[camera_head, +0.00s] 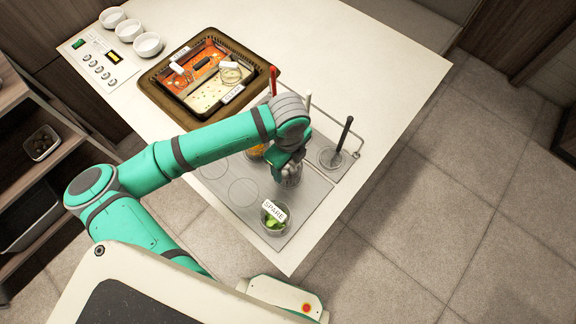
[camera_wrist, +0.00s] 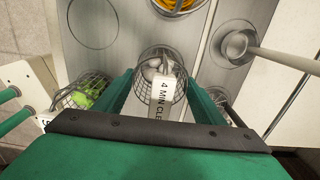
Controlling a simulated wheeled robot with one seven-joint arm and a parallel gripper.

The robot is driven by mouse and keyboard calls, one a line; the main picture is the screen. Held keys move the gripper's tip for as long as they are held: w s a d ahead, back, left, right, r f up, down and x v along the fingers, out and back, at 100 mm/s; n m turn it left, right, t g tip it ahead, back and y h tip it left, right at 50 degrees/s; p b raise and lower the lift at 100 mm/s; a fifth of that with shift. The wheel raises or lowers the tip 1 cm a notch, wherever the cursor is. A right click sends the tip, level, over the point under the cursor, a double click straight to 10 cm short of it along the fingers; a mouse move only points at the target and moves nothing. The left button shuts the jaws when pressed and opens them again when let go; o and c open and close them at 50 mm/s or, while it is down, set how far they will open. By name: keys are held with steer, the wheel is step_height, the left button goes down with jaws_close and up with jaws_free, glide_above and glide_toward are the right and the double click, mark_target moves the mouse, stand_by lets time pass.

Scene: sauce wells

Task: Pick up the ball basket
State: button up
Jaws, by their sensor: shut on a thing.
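The ball basket (camera_wrist: 147,92) is a round wire basket with pale grey-white balls inside. A white tag reading "4 MIN CLE…" (camera_wrist: 165,103) hangs at its near side; the rest of the text is cut off. My gripper (camera_wrist: 161,88) has its green fingers on either side of the basket's near side and is shut on it. In the head view my gripper (camera_head: 289,160) is right over the basket (camera_head: 290,178), which is partly hidden by it. I cannot tell whether the basket is clear of its well.
A basket of green food tagged "SPARE" (camera_head: 275,219) stands at the plate's front. Yellow food (camera_head: 256,152) shows behind my arm. A ladle (camera_head: 343,137) stands in a well at right. A brown tray (camera_head: 160,100) is at back left. Empty wells lie left.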

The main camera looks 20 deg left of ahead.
steer(key=shift+r, duration=0.15)
steer(key=shift+r, duration=0.2)
step_height(320, 180, up, 2)
steer(key=shift+w+r, duration=0.1)
steer(key=s+a+r, duration=0.8)
steer(key=s+r, duration=0.2)
steer(key=s, duration=0.1)
steer(key=shift+s, duration=0.25)
steer(key=w+a+r, duration=0.2)
steer(key=w+a, duration=2.7)
steer(key=a, duration=0.2)
steer(key=shift+w+a+r, duration=0.15)
steer(key=shift+w+r, duration=0.05)
steer(key=shift+r, duration=0.05)
